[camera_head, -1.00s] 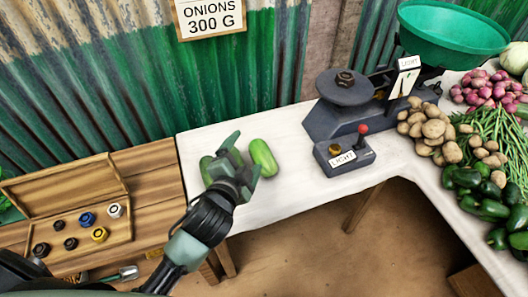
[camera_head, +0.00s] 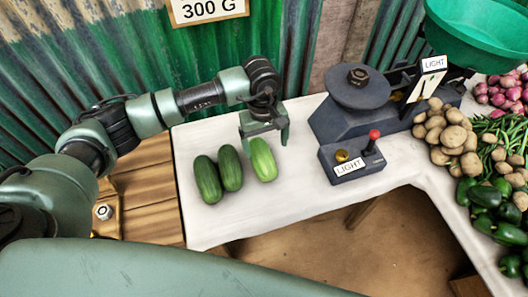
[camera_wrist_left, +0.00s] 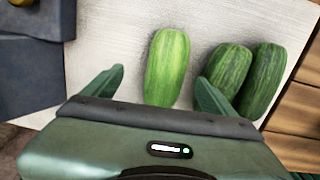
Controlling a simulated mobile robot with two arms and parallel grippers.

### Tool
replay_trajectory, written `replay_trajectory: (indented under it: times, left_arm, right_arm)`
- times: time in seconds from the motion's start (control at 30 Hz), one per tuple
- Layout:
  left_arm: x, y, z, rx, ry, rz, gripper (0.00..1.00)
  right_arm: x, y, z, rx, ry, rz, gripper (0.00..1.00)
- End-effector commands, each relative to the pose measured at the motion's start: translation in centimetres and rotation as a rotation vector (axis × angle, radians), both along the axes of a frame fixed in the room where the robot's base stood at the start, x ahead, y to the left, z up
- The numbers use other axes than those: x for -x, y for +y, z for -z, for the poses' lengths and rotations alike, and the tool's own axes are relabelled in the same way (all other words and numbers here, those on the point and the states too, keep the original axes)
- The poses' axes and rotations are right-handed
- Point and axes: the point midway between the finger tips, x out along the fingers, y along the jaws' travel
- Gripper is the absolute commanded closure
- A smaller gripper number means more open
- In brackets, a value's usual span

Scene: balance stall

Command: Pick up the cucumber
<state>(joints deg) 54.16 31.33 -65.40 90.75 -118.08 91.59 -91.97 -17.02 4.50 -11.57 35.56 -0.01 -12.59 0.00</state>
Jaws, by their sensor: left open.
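Several green vegetables lie side by side on the white table (camera_head: 290,200). The rightmost in the head view is a lighter green cucumber (camera_head: 264,163); to its left lie two darker green ones, the nearer (camera_head: 230,168) and the outer (camera_head: 207,180). My left gripper (camera_head: 266,137) is open and empty above the lighter cucumber. In the left wrist view the lighter cucumber (camera_wrist_left: 167,66) lies between and beyond the fingers of my left gripper (camera_wrist_left: 160,92), with the two darker ones to its right. My right gripper is not in view.
The dark scale (camera_head: 350,115) with its light box (camera_head: 350,160) stands to the right of the cucumbers. Potatoes (camera_head: 447,135), peppers (camera_head: 487,205) and onions (camera_head: 497,92) lie farther right. A corrugated wall (camera_head: 230,40) stands behind. The table's front strip is clear.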

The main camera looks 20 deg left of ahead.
Motion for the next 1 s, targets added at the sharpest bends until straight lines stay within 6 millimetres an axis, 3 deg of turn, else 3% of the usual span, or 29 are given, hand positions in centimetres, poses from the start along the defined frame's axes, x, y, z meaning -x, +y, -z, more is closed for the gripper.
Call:
replay_trajectory:
  times: [0.13, 0.6, 0.9, 1.0]
  left_arm:
    - [-0.3, 1.6, 0.8, -0.059, -0.001, 0.013, 0.13]
    - [-0.4, 1.4, 6.9, -0.054, 0.000, 0.010, 0.13]
    - [-0.5, 1.3, 7.6, -0.053, -0.003, 0.012, 0.13]
    - [-0.5, 1.4, 7.6, -0.053, -0.003, 0.012, 0.38]
  right_arm:
    - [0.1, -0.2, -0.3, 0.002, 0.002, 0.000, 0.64]
    - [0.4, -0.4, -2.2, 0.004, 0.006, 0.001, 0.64]
    - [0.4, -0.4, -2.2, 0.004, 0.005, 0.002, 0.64]
    - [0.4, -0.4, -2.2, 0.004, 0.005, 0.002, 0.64]
